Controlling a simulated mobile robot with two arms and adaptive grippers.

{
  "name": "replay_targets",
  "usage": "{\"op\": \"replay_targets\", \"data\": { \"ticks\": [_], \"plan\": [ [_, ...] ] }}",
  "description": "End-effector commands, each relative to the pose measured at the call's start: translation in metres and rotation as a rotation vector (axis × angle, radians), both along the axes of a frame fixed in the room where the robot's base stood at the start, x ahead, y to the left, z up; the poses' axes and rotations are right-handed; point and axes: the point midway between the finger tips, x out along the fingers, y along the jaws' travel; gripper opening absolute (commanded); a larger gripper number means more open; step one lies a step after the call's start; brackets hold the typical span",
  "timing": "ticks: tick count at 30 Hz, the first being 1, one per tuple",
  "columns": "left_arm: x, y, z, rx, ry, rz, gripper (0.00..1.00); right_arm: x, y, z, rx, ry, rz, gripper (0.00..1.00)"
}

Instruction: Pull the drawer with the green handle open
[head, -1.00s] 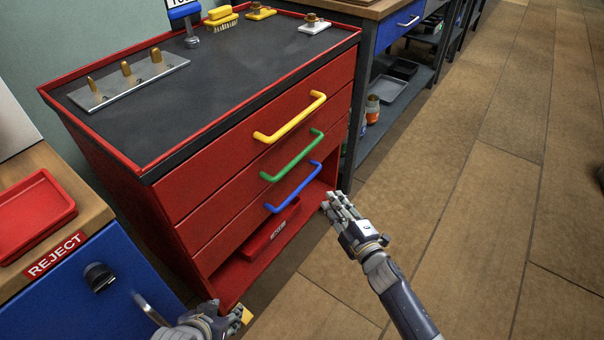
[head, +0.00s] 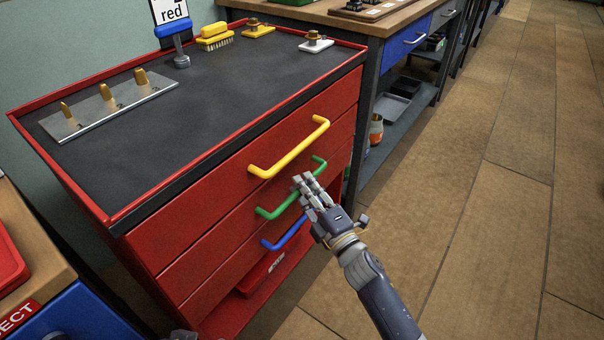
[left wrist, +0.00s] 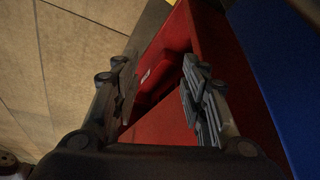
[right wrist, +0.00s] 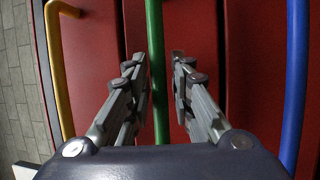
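The red cabinet's middle drawer (head: 215,248) carries the green handle (head: 275,212), and its front looks flush with the cabinet. My right gripper (head: 303,182) is at this handle, covering part of its right half in the head view. In the right wrist view, my open right gripper (right wrist: 155,64) has its two fingers apart on either side of the green handle (right wrist: 156,30). My left gripper (left wrist: 157,88) is open and empty, facing the cabinet's lower part in the left wrist view.
A yellow handle (head: 290,150) is above the green one and a blue handle (head: 284,236) below. Brushes and metal pieces stand on the cabinet's black top (head: 215,100). A workbench (head: 380,18) is to the right; the floor (head: 470,220) in front is clear.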

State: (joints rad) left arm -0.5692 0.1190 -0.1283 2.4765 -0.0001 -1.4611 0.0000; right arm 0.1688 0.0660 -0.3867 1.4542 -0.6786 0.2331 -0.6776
Motion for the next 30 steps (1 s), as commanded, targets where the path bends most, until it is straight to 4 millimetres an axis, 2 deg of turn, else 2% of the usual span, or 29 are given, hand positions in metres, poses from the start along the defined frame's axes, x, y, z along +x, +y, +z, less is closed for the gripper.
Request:
{"op": "replay_targets", "data": {
  "ticks": [11, 12, 15, 25, 30],
  "plan": [
    [-0.004, 0.001, -0.001, 0.004, 0.019, 0.002, 0.4, -0.001, 0.004, 0.001, 0.0, 0.001, -0.001, 0.21],
    [-0.004, 0.001, -0.001, 0.004, 0.019, 0.002, 0.4, -0.001, 0.004, 0.001, 0.0, 0.001, -0.001, 0.19],
    [-0.004, 0.001, -0.001, 0.004, 0.019, 0.002, 0.4, -0.001, 0.004, 0.001, 0.0, 0.001, -0.001, 0.0],
    [-0.007, 0.002, 0.0, 0.006, 0.028, 0.003, 0.4, -0.003, 0.001, 0.001, -0.001, 0.002, -0.002, 0.0],
    [-0.031, 0.008, -0.004, 0.026, 0.132, 0.01, 0.4, -0.011, -0.01, 0.001, -0.002, 0.004, -0.003, 0.0]
  ]
}}
